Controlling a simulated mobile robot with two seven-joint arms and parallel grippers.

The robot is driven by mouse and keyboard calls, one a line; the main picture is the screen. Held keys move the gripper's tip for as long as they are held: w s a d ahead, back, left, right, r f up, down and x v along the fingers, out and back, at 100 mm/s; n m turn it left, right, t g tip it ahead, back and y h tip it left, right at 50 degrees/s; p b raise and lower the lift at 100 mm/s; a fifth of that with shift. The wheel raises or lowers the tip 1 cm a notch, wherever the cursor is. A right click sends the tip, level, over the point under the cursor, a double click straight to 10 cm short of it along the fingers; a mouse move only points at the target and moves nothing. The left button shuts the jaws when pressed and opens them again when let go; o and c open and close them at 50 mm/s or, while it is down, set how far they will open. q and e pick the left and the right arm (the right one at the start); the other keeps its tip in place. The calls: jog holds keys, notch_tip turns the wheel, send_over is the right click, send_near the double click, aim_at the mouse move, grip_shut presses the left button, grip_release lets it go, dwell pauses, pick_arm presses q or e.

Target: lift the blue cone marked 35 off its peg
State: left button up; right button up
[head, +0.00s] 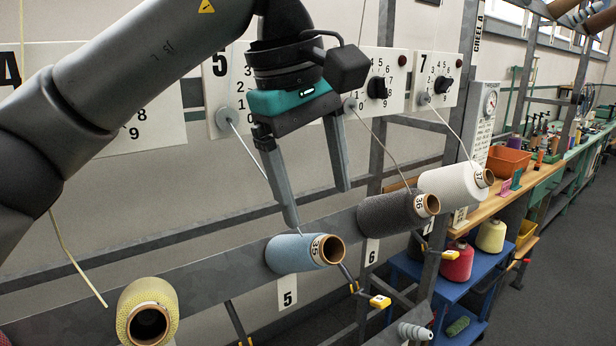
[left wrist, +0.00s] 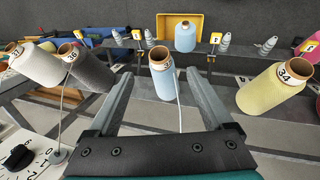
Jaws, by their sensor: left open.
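The blue cone marked 35 (head: 290,252) lies nearly level on the rail above a plate marked 5, its open brown tube end facing me. Its peg is hidden inside or behind it. My left gripper (head: 318,206) is open and empty, pointing down just above the blue cone in the head view. In the left wrist view the blue cone (left wrist: 163,84) shows between and beyond the two fingers of the gripper (left wrist: 160,78). A pale yarn runs from the cone between the fingers. I cannot tell whether a finger touches it. My right gripper is not in view.
A grey cone marked 36 (head: 390,213) and a white cone marked 37 (head: 452,184) sit to the right on the same rail. A yellow cone (head: 146,308), marked 34 in the left wrist view (left wrist: 270,90), sits to the left. Taut yarns run up to numbered panels.

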aim_at(332, 262)
pick_arm(q)
jog(key=x, duration=1.2)
jog(key=shift+p, duration=0.35)
jog(key=shift+w+d+f, duration=0.1)
jog(key=shift+d+f, duration=0.05)
jog(key=shift+f, duration=0.5)
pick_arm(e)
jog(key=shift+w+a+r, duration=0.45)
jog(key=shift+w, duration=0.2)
pick_arm(q)
jog(key=shift+c, duration=0.4)
grip_shut()
jog(key=c, duration=0.6)
grip_release()
grip_shut()
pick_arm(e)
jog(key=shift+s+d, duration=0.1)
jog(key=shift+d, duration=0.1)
